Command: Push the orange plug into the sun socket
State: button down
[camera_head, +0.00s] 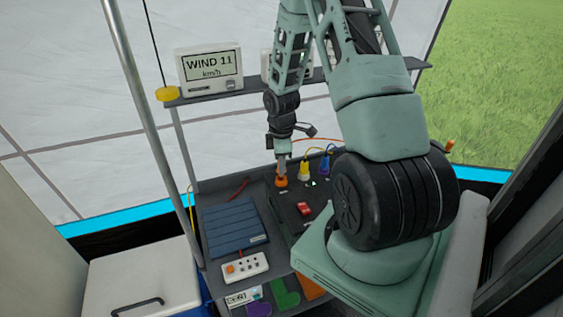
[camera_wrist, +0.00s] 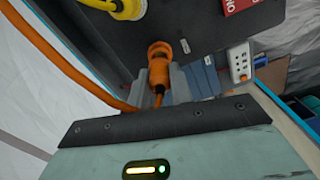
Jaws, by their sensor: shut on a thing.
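The orange plug (camera_head: 281,182) is upright at the dark panel (camera_head: 318,192), on its left side. My gripper (camera_head: 283,165) points down and is shut on the plug from above. In the wrist view the orange plug (camera_wrist: 158,62) shows between the grey fingers (camera_wrist: 170,78), with its orange cable trailing left. The plug's far end meets the panel face. The socket under it and any sun mark are hidden, so I cannot tell how deep the plug sits.
A yellow plug (camera_head: 304,172) and a blue plug (camera_head: 325,164) stand on the panel to the right. A red switch (camera_head: 304,209) is nearer. A blue folded item (camera_head: 235,228) and a white power strip (camera_head: 245,266) lie left. A shelf with a wind display (camera_head: 209,68) is behind.

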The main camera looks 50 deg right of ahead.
jog(key=shift+f+b, duration=0.8)
jog(key=shift+f, duration=0.6)
jog(key=c, duration=1.2)
grip_release()
jog(key=shift+o, duration=0.2)
jog(key=shift+r, duration=0.1)
notch_tip(320, 180, up, 17)
jog(key=b, duration=0.1)
jog(key=shift+r, duration=0.15)
